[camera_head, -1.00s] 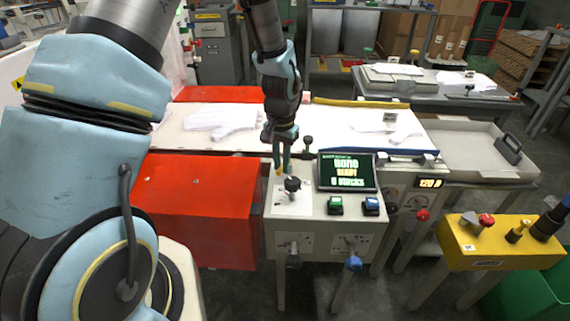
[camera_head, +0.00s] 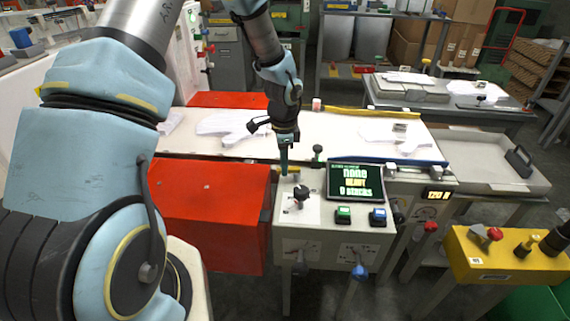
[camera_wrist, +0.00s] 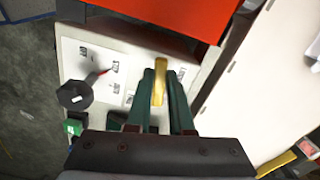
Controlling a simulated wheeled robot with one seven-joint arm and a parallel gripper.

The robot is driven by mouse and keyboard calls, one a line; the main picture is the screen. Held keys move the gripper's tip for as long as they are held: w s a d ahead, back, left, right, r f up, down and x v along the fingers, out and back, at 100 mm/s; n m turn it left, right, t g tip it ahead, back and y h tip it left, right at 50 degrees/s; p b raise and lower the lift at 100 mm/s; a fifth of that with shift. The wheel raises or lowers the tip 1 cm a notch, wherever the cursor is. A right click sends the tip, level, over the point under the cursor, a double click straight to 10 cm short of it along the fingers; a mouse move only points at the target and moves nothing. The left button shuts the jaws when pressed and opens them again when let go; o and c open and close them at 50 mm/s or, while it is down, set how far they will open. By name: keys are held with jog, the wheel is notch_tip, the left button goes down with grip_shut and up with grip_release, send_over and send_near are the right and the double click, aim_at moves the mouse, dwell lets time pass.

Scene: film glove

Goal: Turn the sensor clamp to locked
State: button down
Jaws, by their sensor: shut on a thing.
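A short yellow lever (camera_wrist: 159,82) stands at the back left edge of the grey control box (camera_head: 318,232). It fits the sensor clamp, but I cannot read a label for it. My gripper (camera_head: 284,168) points down at the box's back left corner. In the wrist view, its two green fingers lie on either side of the yellow lever and are shut on it. Only a bit of the lever (camera_head: 293,170) shows beside the fingers in the head view. Whether it is at locked cannot be told.
A black knob (camera_head: 301,194) with a red pointer is close in front of my gripper. A screen (camera_head: 355,181), a green button (camera_head: 343,214) and a blue button (camera_head: 378,216) lie to the right. A red cover (camera_head: 205,215) is on the left, and a white worktable (camera_head: 345,140) behind.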

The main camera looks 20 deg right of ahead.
aim_at(284, 179)
jog(key=shift+w+d+m+p, duration=0.15)
jog(key=shift+w+m+p, duration=0.25)
jog(key=shift+m, duration=0.8)
jog(key=shift+w, duration=0.1)
jog(key=c, duration=0.8)
grip_release()
notch_tip(284, 179, up, 11)
jog(key=b, duration=0.2)
jog(key=shift+f, duration=0.1)
